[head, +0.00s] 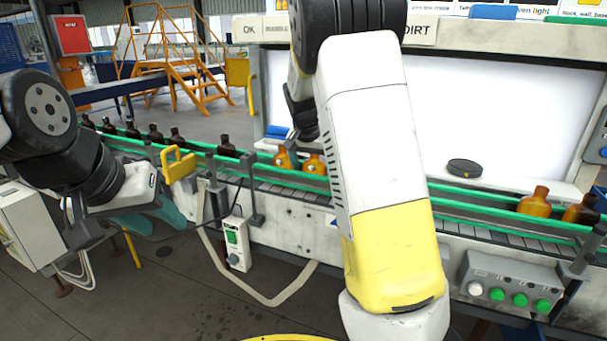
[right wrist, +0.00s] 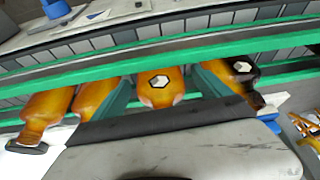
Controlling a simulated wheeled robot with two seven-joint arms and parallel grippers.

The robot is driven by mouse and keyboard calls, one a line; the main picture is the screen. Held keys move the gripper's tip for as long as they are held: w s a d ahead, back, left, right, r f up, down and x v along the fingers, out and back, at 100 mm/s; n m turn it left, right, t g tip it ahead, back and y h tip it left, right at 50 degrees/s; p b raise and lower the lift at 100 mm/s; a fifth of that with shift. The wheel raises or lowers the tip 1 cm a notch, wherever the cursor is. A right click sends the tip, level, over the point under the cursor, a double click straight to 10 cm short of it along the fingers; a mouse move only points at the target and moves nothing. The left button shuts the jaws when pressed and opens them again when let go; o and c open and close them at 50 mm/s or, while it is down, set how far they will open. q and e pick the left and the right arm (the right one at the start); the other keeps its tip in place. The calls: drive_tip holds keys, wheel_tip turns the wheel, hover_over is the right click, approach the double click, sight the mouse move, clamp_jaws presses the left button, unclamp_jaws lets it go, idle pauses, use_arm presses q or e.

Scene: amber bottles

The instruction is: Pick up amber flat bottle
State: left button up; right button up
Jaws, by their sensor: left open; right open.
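Several amber bottles stand along the conveyor. More amber bottles flank the fingers on the left (right wrist: 95,97) and right (right wrist: 235,77). In the head view, amber bottles (head: 316,165) show beside my right gripper (head: 298,150), partly hidden by my right arm. I cannot tell for certain which bottle is the flat one. My left gripper (head: 166,213) is open and empty, in front of the conveyor and away from the bottles.
Green guide rails (head: 480,209) run along both sides of the conveyor. Darker bottles (head: 156,133) stand at its left, and amber ones (head: 535,203) at its right. A black round object (head: 464,168) sits on the ledge behind. A button box (head: 510,285) projects at the front right.

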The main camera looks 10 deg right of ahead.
drive_tip(key=shift+x, duration=1.2)
drive_tip(key=c, duration=1.6)
